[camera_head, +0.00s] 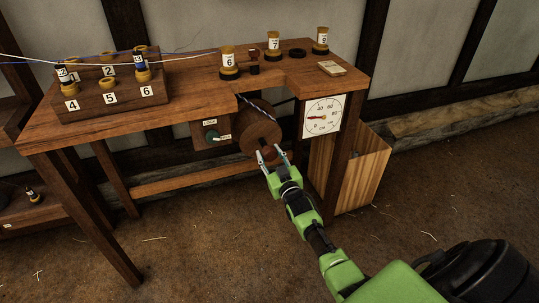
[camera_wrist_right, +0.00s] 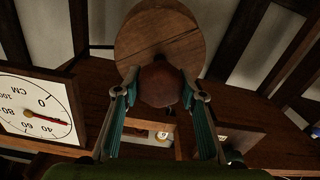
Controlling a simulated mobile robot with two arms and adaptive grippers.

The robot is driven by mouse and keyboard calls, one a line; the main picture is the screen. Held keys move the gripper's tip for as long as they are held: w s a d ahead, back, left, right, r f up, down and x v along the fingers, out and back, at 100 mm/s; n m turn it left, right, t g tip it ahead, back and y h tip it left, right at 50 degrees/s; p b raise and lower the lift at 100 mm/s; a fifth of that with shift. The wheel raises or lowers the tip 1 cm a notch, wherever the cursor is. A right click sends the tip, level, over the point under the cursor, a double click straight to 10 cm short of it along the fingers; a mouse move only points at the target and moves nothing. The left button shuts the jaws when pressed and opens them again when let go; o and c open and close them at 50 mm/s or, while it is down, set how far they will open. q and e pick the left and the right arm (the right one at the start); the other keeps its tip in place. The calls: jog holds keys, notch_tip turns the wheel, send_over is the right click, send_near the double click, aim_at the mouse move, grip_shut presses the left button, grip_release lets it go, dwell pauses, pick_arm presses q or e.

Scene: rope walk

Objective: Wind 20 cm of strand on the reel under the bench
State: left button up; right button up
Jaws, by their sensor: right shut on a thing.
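The wooden reel (camera_head: 258,127) hangs under the bench, and its round face also shows in the right wrist view (camera_wrist_right: 160,35). A blue-and-white strand (camera_head: 246,101) runs down to it from the bench top. My right gripper (camera_head: 273,153) is at the reel's front. It is shut on the reel's reddish-brown knob (camera_wrist_right: 160,84), with one finger on each side. My left gripper is not in view.
A dark-knobbed switch (camera_head: 211,136) with small labels sits left of the reel. The bench (camera_head: 190,87) carries numbered bobbins, a numbered block (camera_head: 110,98) and a small pale block (camera_head: 332,68). A wooden bin (camera_head: 362,165) stands at the right. Bench legs flank the reel.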

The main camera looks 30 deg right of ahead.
jog(key=shift+f, duration=0.1)
jog(key=o, duration=1.1)
jog(key=shift+s, duration=0.1)
jog(key=v, duration=1.2)
jog(key=shift+a, duration=0.1)
